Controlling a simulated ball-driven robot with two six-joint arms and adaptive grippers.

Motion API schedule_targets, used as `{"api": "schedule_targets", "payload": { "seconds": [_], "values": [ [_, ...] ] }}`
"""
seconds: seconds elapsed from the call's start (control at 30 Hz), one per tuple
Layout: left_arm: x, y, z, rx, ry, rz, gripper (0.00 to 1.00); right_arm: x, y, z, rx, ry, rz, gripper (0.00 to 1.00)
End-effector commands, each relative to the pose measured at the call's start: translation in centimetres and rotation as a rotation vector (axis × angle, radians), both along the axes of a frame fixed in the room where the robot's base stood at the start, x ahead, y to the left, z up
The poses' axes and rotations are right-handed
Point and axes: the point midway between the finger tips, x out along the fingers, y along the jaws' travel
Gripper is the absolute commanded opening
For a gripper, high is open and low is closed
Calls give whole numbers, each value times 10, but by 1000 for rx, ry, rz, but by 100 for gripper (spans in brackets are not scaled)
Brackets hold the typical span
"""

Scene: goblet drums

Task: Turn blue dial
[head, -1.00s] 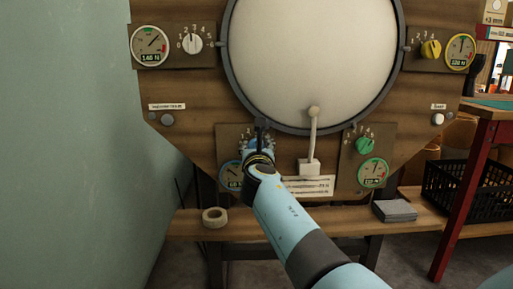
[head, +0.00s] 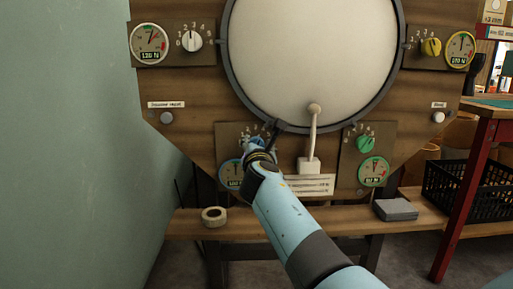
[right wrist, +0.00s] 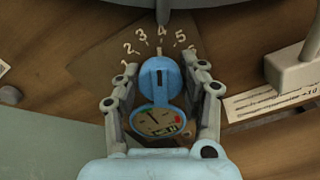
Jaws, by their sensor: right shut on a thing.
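The blue dial (right wrist: 160,78) sits between the two fingers of my right gripper (right wrist: 162,92) in the right wrist view. The gripper is shut on the dial from both sides. The dial's pale mark points up, roughly toward the 4 on the number scale (right wrist: 155,42). A round gauge (right wrist: 158,122) with a dark needle lies just below the dial. In the head view, my right gripper (head: 258,146) is at the lower left panel and mostly covers the dial. The gauge (head: 231,174) shows partly beside the wrist. My left gripper is not in view.
A pale lever (head: 312,135) stands close right of my right gripper. A green dial (head: 365,144) is on the lower right panel. A big drum skin (head: 312,60) is above. A tape roll (head: 214,216) and a grey block (head: 395,209) lie on the bench below.

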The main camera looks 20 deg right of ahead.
Motion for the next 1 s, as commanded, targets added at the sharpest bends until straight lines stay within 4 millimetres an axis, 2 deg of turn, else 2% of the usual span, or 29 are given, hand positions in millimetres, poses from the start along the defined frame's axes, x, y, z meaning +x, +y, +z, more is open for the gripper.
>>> {"api": "schedule_targets", "payload": {
  "seconds": [0.3, 0.67, 0.7, 0.87, 1.0],
  "values": [
    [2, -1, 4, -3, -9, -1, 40, -1, 0, -2, 71, -17, 0, 10],
    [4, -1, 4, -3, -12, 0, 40, -1, 0, -2, 74, -18, 0, 10],
    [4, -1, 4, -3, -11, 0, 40, -1, 0, -2, 74, -18, 0, 45],
    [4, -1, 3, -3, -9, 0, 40, -1, 0, -2, 74, -19, 0, 66],
    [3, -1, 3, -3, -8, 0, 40, 0, 0, -1, 74, -19, 0, 66]
  ]
}}
